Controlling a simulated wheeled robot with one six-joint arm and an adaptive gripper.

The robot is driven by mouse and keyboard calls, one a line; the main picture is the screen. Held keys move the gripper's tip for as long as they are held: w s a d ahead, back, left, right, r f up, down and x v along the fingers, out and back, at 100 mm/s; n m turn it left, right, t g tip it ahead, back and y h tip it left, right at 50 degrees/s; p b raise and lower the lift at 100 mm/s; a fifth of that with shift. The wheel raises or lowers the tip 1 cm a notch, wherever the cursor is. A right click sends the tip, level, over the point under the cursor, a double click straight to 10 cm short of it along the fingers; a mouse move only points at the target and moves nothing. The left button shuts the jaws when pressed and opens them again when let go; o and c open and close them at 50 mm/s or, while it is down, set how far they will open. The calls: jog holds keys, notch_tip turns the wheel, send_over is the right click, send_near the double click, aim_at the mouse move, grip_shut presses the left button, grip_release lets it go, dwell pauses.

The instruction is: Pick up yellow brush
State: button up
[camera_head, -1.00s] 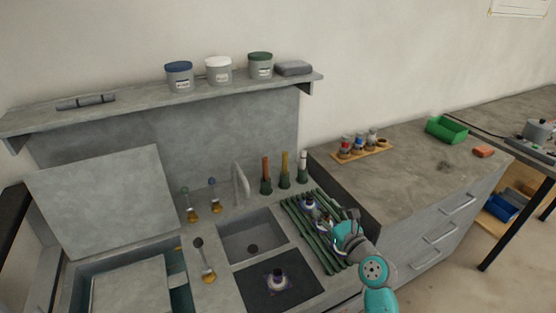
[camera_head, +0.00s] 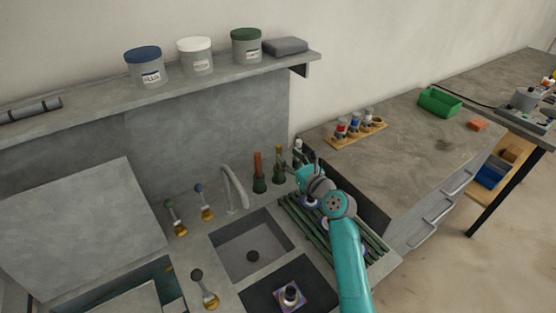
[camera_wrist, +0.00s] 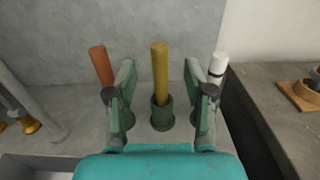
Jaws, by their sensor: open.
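The yellow brush (camera_wrist: 160,75) stands upright in a dark green holder (camera_wrist: 162,114) behind the sink, between an orange-handled one and a white-handled one. It also shows in the head view (camera_head: 279,154). My gripper (camera_wrist: 160,92) is open in the wrist view, with one finger on each side of the yellow brush. The fingers look nearer the camera than the brush, and neither visibly touches it. In the head view my gripper (camera_head: 297,168) is just right of the yellow brush.
The orange-handled brush (camera_wrist: 101,66) is left of my left finger, and the white-handled one (camera_wrist: 218,66) is beside my right finger. A faucet (camera_head: 233,188) and sink (camera_head: 250,246) lie to the left. A green rack (camera_head: 360,243) is under my arm. The wall is close behind.

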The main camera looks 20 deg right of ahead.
aim_at(281, 148)
jog(key=shift+r+x, duration=0.1)
jog(key=shift+x, duration=1.45)
jog(key=shift+r+x, duration=0.15)
jog(key=shift+x, duration=1.4)
grip_shut()
